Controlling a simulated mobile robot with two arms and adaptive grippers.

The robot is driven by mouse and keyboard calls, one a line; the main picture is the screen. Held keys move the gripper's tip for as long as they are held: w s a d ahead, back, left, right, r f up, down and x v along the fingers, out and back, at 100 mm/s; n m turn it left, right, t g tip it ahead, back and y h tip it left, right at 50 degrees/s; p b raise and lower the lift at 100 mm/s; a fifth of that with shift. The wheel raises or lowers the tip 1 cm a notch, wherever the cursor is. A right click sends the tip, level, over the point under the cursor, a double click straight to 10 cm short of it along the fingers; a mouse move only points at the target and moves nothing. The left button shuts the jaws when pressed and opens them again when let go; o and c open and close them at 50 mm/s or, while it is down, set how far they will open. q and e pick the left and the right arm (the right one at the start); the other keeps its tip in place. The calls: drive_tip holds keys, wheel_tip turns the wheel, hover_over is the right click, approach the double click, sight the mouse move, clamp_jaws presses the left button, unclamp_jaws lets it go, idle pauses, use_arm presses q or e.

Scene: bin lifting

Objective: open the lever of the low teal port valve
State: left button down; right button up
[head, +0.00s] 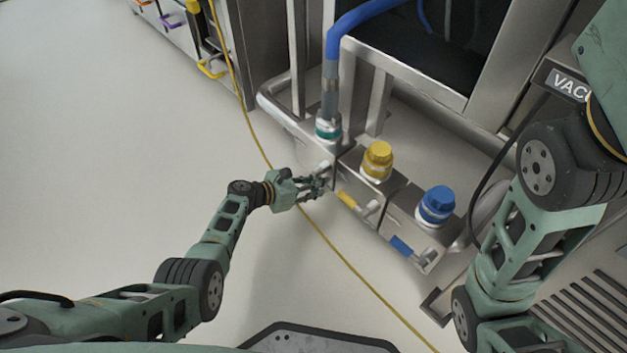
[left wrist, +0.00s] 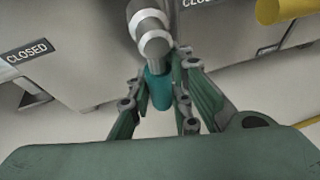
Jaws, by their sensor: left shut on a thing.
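The teal port (head: 328,127) stands on the left block of the low valve row, with a blue hose joined to its top. Its lever has a teal handle (left wrist: 160,92) on a grey metal pivot (left wrist: 150,32), seen in the left wrist view. My left gripper (head: 318,186) is at the front of the teal valve's block. In the left wrist view its fingers (left wrist: 160,100) are closed around the teal handle from both sides. In the head view the fingers mostly hide the handle. My right arm shows at the right, but its gripper is out of view.
A yellow-capped port (head: 377,160) with a yellow lever (head: 347,201) and a blue-capped port (head: 437,204) with a blue lever (head: 402,246) stand to the right. A yellow cable (head: 330,243) crosses the floor under my left gripper. The left floor is clear.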

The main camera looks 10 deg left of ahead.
use_arm(q)
drive_tip(key=shift+s+d+f, duration=0.2)
drive_tip(key=shift+s+d, duration=0.1)
drive_tip(key=shift+d, duration=0.05)
idle(0.3)
drive_tip(key=c, duration=1.6)
unclamp_jaws()
drive_tip(key=shift+r, duration=0.1)
drive_tip(key=shift+w+a, duration=0.1)
drive_tip(key=shift+s+a+r, duration=0.1)
drive_tip(key=shift+s+a, duration=0.1)
drive_tip(key=shift+a, duration=0.2)
drive_tip(key=v, duration=1.1)
drive_tip(key=shift+a, duration=0.1)
